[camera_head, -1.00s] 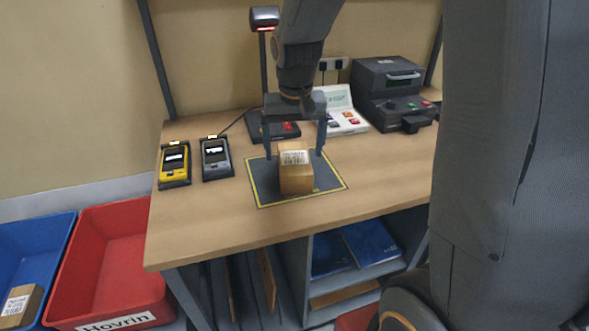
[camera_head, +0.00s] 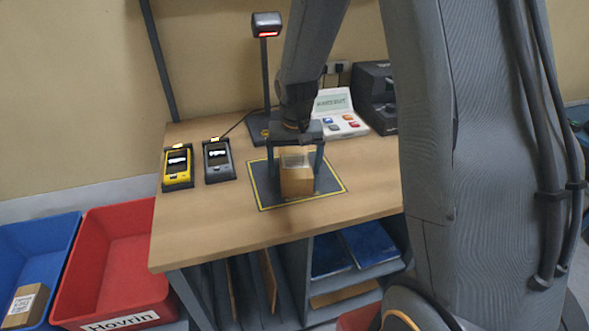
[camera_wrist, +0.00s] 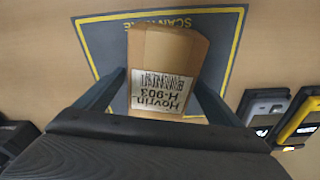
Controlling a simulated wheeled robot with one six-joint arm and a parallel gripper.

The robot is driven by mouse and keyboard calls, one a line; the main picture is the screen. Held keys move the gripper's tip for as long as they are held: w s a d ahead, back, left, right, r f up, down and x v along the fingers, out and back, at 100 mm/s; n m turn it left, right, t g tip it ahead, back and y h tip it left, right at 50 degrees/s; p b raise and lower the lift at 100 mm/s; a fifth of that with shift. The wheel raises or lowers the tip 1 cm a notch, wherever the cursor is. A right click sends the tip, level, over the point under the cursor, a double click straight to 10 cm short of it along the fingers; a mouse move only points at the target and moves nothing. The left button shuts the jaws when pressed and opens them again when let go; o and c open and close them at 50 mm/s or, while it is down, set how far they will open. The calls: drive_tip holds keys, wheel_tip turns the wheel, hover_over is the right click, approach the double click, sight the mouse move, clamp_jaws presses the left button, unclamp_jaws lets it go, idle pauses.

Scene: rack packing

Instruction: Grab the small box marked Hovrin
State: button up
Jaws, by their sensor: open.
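The small cardboard box (camera_head: 297,181) stands on the dark mat with a yellow border (camera_head: 262,200) on the table. In the wrist view the box (camera_wrist: 165,52) carries a white label reading Hovrin H-903, seen upside down. My gripper (camera_head: 296,184) is open and comes down from above, with one finger on each side of the box. In the wrist view my gripper (camera_wrist: 160,92) has its two fingers left and right of the box, with small gaps visible. In the head view the label is partly shaded by my gripper.
A yellow handheld device (camera_head: 178,168) and a grey one (camera_head: 218,160) lie left of the mat. A scanner on a post (camera_head: 266,24), a white keypad unit (camera_head: 338,113) and a dark machine (camera_head: 375,90) stand behind. A red bin marked Hovrin (camera_head: 112,262) and a blue bin (camera_head: 35,245) stand left.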

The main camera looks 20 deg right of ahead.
drive_tip(key=c, duration=1.3)
drive_tip(key=shift+r, duration=0.1)
